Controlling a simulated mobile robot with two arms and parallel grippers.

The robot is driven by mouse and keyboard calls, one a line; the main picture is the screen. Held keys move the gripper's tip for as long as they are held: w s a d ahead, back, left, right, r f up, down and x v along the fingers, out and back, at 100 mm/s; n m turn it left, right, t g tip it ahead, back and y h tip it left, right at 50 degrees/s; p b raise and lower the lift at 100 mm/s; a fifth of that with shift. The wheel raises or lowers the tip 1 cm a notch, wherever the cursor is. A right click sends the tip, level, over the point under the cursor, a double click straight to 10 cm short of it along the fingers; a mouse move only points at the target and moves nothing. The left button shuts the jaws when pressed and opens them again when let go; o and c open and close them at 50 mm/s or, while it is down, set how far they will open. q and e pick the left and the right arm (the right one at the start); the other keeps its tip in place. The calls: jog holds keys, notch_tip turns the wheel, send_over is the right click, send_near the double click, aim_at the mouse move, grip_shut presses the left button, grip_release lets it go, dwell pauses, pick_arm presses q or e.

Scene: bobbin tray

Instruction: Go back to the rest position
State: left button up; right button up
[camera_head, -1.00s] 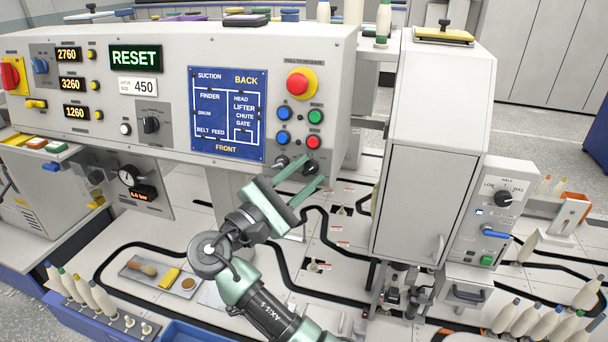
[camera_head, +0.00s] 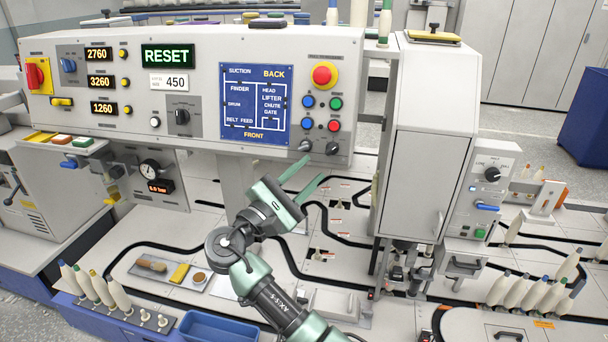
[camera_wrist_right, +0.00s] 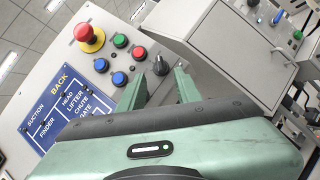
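My right gripper (camera_head: 308,180) is in front of the lower right corner of the grey control panel (camera_head: 205,45). Its two green fingers are apart with nothing between them. In the right wrist view, the open fingers (camera_wrist_right: 160,90) point toward the panel. A black knob (camera_wrist_right: 160,66) shows near the fingertips there, apart from them as far as I can tell. The red emergency button (camera_head: 323,75) and several blue, green and red buttons sit above the gripper. My left gripper is not in view.
A grey cabinet box (camera_head: 428,150) stands right of the gripper. Below lies the white machine deck (camera_head: 200,235) with black tracks. A blue tray (camera_head: 215,326) and several bobbins (camera_head: 100,287) are at the front left. More bobbins (camera_head: 520,290) stand at the front right.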

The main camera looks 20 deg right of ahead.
notch_tip(320, 180, down, 26)
jog(key=w+n+y, duration=0.2)
jog(key=n+y, duration=0.1)
jog(key=y, duration=0.4)
jog(key=s+f+g+y, duration=0.1)
jog(key=s+f+y, duration=0.15)
jog(key=f, duration=0.55)
jog(key=s+f+m+g+y, duration=0.1)
jog(key=s+f, duration=0.3)
jog(key=f, duration=0.4)
jog(key=s+f+g+y, duration=0.1)
jog(key=s+f, duration=0.3)
jog(key=f, duration=0.3)
jog(key=s+f+m+g+y, duration=0.4)
jog(key=s+f+m, duration=0.1)
jog(key=s+f, duration=1.3)
jog(key=s+f+m+g, duration=0.1)
jog(key=s+f+m, duration=0.1)
jog(key=s, duration=0.7)
jog(key=s+d+f+m+y, duration=0.1)
jog(key=s+m, duration=0.3)
jog(key=s, duration=0.5)
jog(key=s+f+m+g+y, duration=0.1)
jog(key=s+f+m, duration=0.2)
jog(key=s, duration=0.6)
jog(key=shift+s+d+f+m+g, duration=0.3)
jog(key=shift+s+f, duration=0.1)
jog(key=shift+f, duration=0.1)
